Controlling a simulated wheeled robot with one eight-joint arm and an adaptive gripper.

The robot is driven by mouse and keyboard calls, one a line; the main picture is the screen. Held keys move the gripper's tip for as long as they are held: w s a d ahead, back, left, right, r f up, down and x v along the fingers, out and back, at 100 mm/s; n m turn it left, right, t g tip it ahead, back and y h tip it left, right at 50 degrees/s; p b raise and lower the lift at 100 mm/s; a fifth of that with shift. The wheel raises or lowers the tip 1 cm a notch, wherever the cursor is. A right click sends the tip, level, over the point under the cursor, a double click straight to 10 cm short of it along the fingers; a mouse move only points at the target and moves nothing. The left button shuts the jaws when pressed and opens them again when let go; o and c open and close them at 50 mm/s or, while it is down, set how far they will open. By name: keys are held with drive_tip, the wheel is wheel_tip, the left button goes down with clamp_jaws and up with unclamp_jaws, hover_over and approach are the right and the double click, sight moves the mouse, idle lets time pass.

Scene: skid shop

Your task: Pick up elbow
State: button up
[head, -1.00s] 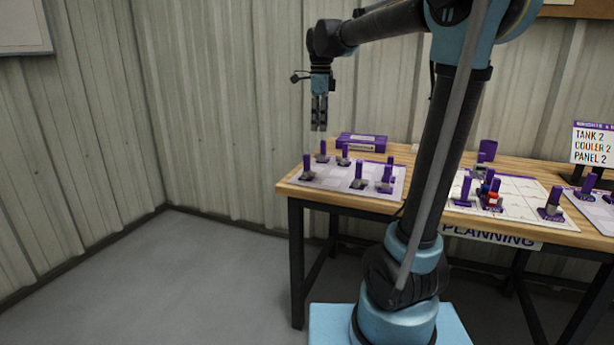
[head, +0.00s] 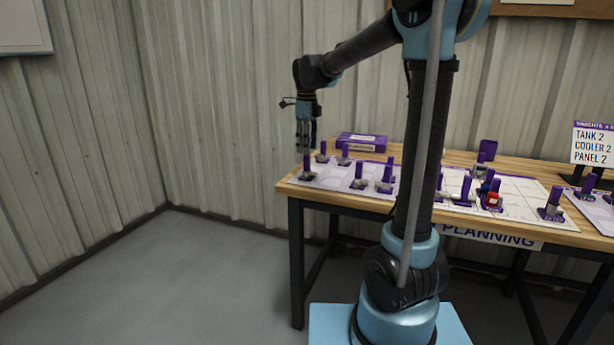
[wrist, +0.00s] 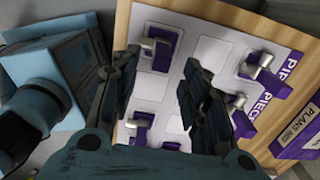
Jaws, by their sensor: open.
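Several grey pipe pieces with upright purple handles stand on the white pieces board at the left of the table. Which one is the elbow I cannot tell for certain. The near-left piece (head: 307,173) stands just below my gripper (head: 305,150) in the head view. In the wrist view a bent grey piece with a purple handle (wrist: 165,37) is at the far end of the gap between the fingers. My gripper is open and empty, pointing down, its fingertips close above the board.
Other handled pieces stand nearby, such as one at the middle (head: 359,180) and one beside it (head: 386,183). A purple box (head: 361,142) lies behind the board. A planning grid (head: 525,190) with more pieces is to the right. The wooden table's left edge is close.

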sight(307, 170)
drive_tip(key=shift+w+d+f, duration=0.1)
drive_tip(key=shift+f, duration=3.45)
drive_tip(key=shift+c, duration=0.3)
clamp_jaws()
